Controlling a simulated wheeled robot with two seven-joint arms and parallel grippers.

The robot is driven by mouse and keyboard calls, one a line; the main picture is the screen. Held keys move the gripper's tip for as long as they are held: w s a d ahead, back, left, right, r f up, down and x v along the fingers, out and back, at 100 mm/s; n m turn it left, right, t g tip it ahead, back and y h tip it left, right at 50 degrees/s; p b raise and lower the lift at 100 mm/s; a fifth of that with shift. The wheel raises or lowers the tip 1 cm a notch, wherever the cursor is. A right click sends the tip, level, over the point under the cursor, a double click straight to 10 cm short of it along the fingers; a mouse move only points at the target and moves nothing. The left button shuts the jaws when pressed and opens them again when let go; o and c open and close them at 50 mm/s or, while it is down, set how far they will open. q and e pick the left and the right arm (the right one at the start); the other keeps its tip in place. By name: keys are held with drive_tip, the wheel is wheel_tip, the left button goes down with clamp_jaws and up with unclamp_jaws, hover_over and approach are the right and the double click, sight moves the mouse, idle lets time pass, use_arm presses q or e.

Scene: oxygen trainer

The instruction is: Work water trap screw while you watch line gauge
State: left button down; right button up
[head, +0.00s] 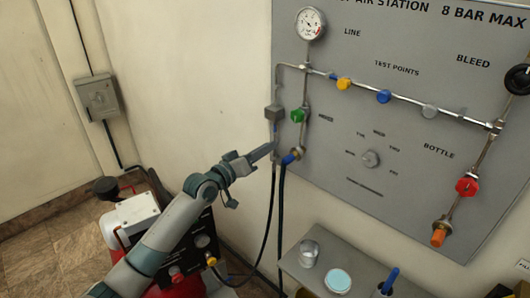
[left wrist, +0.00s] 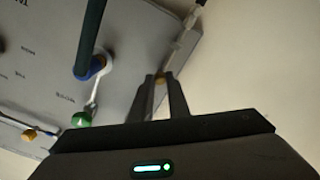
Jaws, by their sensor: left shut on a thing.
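My left gripper (head: 272,149) is at the trap's lower end. In the left wrist view its fingers (left wrist: 161,82) are shut on the small brass-coloured screw (left wrist: 160,77) under the trap, mostly hidden between the fingertips. My right gripper is in neither view.
A green knob (head: 297,116) and a blue-collared hose fitting (head: 291,157) are close right of my left gripper. Dark hoses hang below. A shelf (head: 310,278) with a metal cup (head: 309,253) is lower right. A red machine (head: 184,287) stands below my arm.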

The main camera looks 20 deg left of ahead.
use_arm(q)
drive_tip(key=m+b, duration=0.1)
drive_tip(key=m, duration=0.9)
idle(0.4)
drive_tip(key=c, duration=1.7)
unclamp_jaws()
drive_tip(key=shift+s, duration=0.1)
